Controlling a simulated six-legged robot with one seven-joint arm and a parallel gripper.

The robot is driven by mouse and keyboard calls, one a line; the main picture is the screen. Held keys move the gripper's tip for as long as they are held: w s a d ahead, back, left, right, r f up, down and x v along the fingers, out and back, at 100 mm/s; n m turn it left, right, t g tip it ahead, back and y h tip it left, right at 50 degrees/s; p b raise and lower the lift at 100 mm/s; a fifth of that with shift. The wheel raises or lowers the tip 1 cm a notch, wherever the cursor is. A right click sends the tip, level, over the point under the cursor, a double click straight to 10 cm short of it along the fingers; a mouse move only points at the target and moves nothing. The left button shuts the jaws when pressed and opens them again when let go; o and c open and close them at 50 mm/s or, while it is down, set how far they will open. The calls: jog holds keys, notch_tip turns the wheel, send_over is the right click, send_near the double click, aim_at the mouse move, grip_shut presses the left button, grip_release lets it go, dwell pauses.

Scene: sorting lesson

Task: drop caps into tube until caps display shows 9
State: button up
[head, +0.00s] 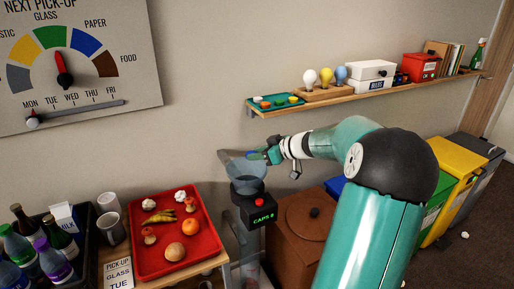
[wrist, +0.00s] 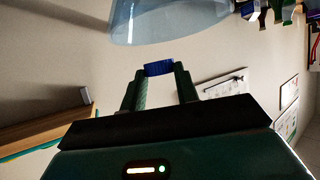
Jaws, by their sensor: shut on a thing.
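My gripper (head: 264,155) is at the right edge of the clear funnel (head: 238,168) on top of the tube (head: 249,262). In the wrist view my gripper (wrist: 158,72) is shut on a blue cap (wrist: 158,69), held between the fingertips. The funnel's rim (wrist: 165,38) shows above the cap there, apart from it in the picture. The black caps display (head: 263,219) below the funnel has green text reading CAPS and a digit too small to read surely. A red button (head: 259,202) sits above the text. The lower tube is partly dim.
A wall shelf (head: 350,96) carries a green tray (head: 254,101) with several caps, light bulbs and boxes. A red tray (head: 145,262) of food, mugs and a black crate (head: 97,255) of bottles stand left. A brown bin (head: 300,228) and coloured bins are right.

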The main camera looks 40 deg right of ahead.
jog(key=shift+a+f, duration=0.1)
jog(key=shift+f, duration=1.5)
jog(key=o, duration=1)
jog(key=shift+w, duration=0.1)
jog(key=v, duration=1.4)
jog(key=shift+f, duration=0.1)
